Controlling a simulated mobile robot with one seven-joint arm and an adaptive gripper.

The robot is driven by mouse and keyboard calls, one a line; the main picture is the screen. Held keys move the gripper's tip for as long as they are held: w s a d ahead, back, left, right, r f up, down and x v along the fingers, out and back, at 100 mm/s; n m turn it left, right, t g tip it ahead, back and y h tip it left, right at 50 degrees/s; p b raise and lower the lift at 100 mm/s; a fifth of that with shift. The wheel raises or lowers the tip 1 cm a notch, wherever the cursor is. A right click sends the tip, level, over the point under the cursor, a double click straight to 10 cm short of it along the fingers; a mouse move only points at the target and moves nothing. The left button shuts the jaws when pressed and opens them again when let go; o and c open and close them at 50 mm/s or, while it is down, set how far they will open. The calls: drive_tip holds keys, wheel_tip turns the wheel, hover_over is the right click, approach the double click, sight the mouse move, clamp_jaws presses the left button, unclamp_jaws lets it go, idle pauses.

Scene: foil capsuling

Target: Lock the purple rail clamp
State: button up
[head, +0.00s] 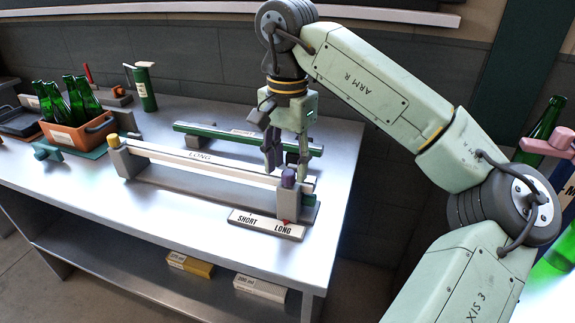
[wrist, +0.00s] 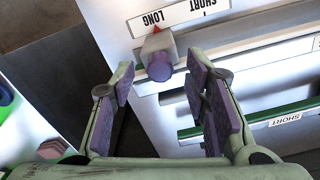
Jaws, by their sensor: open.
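The purple rail clamp (head: 288,177) is a rounded knob on the grey post at the right end of the rail fixture. In the wrist view the purple clamp (wrist: 160,67) shows in the gap between my fingertips, with no visible contact. My gripper (head: 284,166) points down close to the clamp; it is open and empty, with purple pads in the wrist view (wrist: 160,75). A white rail (head: 195,157) marked LONG runs from this post to a post with a yellow clamp (head: 112,141). Whether the purple clamp is locked cannot be told.
A SHORT/LONG plate (head: 265,226) with a red pointer at LONG lies in front of the post. A green SHORT rail (head: 240,138) lies behind the white one. A crate of green bottles (head: 75,133) stands at left. The bench's front left is clear.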

sight(287, 173)
wheel_tip(287, 173, up, 11)
idle(0.3)
